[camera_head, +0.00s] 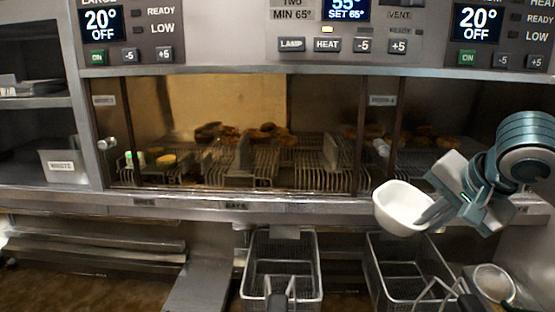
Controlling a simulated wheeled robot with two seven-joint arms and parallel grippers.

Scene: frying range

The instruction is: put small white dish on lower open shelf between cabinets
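The small white dish (401,207) is in the right part of the view, in front of the warming cabinet's lower ledge. My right gripper (428,216) comes in from the right and is shut on the dish's right side. The dish is tilted, with its hollow turned partly toward me, and is held above the right fry basket. Open shelves stand at the far left, beside the warming cabinet. The lower open shelf (20,172) holds a labelled white bin (64,167). My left gripper is not in view.
The warming cabinet (225,205) holds wire racks with browned food. Two fry baskets (318,262) (372,262) hang below its ledge. A round strainer (494,283) is at the lower right. The upper left shelf (40,103) holds trays. The lower shelf's left part looks clear.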

